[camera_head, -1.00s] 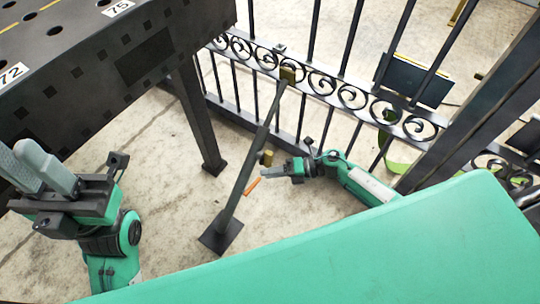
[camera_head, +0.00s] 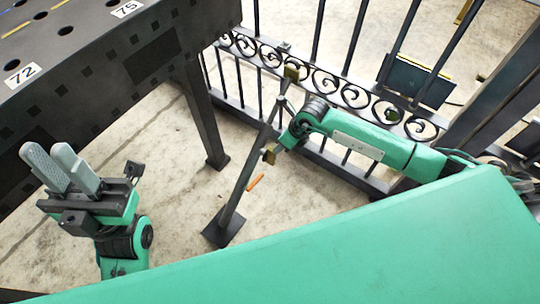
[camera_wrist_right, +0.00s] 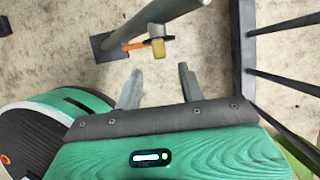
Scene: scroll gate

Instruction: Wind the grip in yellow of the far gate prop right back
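The far gate prop (camera_head: 242,184) is a dark slanted strut from a square foot plate on the floor up to the gate. Its yellow grip (camera_head: 269,156) sticks out from the strut's middle, with an orange rod (camera_head: 255,182) just below. In the right wrist view the yellow grip (camera_wrist_right: 158,49) is ahead of the fingertips and apart from them. My right gripper (camera_wrist_right: 158,76) is open and empty; in the head view it is by the strut, above the grip, partly hidden by its wrist. My left gripper (camera_head: 46,147) is open and empty at the lower left.
A black metal gate (camera_head: 330,85) with scrollwork stands behind the prop. A dark perforated table (camera_head: 120,60) fills the upper left, its leg near the prop. A dark post (camera_head: 490,90) rises at the right.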

